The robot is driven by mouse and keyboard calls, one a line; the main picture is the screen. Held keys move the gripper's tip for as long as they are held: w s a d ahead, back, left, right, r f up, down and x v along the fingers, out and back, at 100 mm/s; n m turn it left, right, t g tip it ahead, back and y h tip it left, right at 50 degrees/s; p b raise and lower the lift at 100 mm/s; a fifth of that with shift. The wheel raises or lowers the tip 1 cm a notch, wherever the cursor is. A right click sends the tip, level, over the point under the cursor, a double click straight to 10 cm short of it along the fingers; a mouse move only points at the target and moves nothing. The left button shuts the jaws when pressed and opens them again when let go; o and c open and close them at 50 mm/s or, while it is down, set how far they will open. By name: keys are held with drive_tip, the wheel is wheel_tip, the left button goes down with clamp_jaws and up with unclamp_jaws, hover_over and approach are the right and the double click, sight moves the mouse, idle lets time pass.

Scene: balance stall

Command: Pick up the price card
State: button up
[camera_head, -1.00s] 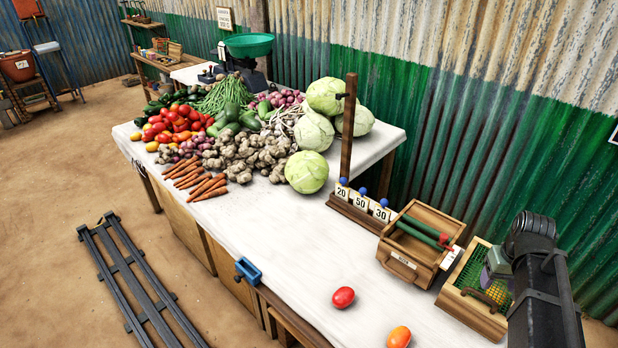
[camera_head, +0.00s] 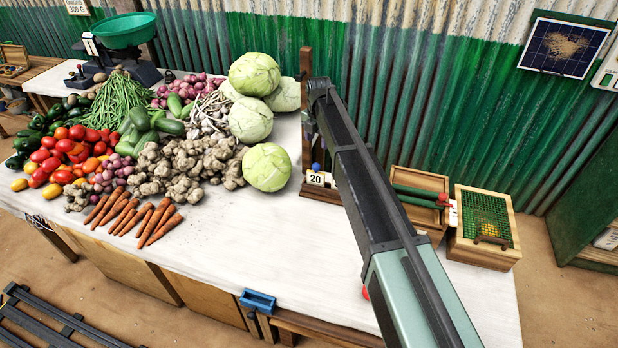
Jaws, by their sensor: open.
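A white price card reading 20 (camera_head: 315,179) stands in the wooden card stand (camera_head: 322,194), with a blue knob above it. The stand's tall post (camera_head: 306,62) rises behind. My dark and pale green arm crosses in front of the stand and hides its right part, so any other cards there cannot be seen.
Cabbages (camera_head: 266,167), ginger (camera_head: 190,160) and carrots (camera_head: 128,215) lie left of the stand on the white table (camera_head: 240,240). A wooden box (camera_head: 418,183) with green rods and a mesh-topped box (camera_head: 484,228) stand right. A blue clamp (camera_head: 257,301) sits at the front edge.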

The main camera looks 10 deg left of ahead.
sight(316, 164)
wheel_tip(316, 164, down, 6)
drive_tip(key=b, duration=0.6)
drive_tip(key=shift+a+f, duration=0.1)
drive_tip(key=shift+a, duration=0.05)
drive_tip(key=f+b, duration=0.5)
drive_tip(key=shift+s+f, duration=0.1)
drive_tip(key=shift+s, duration=0.15)
drive_tip(key=shift+r, duration=0.25)
clamp_jaws()
